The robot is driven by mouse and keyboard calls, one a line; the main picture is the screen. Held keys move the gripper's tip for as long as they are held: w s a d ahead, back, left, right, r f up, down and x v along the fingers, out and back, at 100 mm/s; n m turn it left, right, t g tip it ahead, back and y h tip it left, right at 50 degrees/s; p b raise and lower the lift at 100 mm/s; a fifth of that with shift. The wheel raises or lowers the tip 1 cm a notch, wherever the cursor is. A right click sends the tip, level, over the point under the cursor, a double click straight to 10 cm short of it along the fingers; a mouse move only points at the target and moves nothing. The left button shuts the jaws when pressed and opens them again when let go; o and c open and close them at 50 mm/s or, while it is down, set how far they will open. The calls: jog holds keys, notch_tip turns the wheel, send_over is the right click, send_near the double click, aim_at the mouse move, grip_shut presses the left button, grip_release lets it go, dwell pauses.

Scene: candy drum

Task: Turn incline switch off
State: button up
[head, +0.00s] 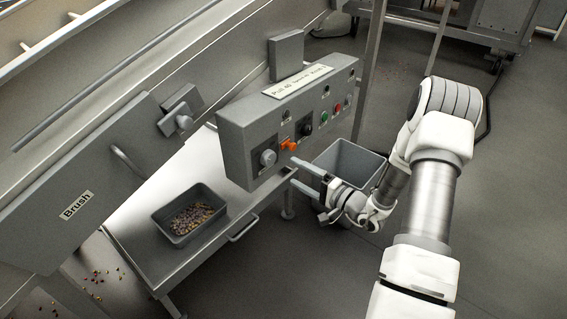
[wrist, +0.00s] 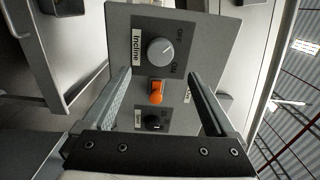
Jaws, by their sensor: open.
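The incline switch is a round grey knob (wrist: 161,51) on the front of a grey control box (head: 240,145), beside a label (wrist: 137,45) reading "Incline". OFF and ON are printed beside it; I cannot tell surely which one it points to. In the head view the knob (head: 267,158) is at the box's left end. My gripper (head: 294,171) is open and empty, in front of the box and right of the knob. In the wrist view its fingers (wrist: 160,80) stand on either side of an orange switch (wrist: 156,90), with the knob beyond them.
A black knob (wrist: 152,122) and several coloured buttons share the panel. A grey tub of candy (head: 190,214) stands on the metal table left of the box. A grey bin (head: 350,160) is behind my gripper. The floor at right is open.

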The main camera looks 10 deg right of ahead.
jog(key=p+v, duration=0.1)
jog(key=v, duration=0.8)
jog(key=shift+a+r, duration=0.1)
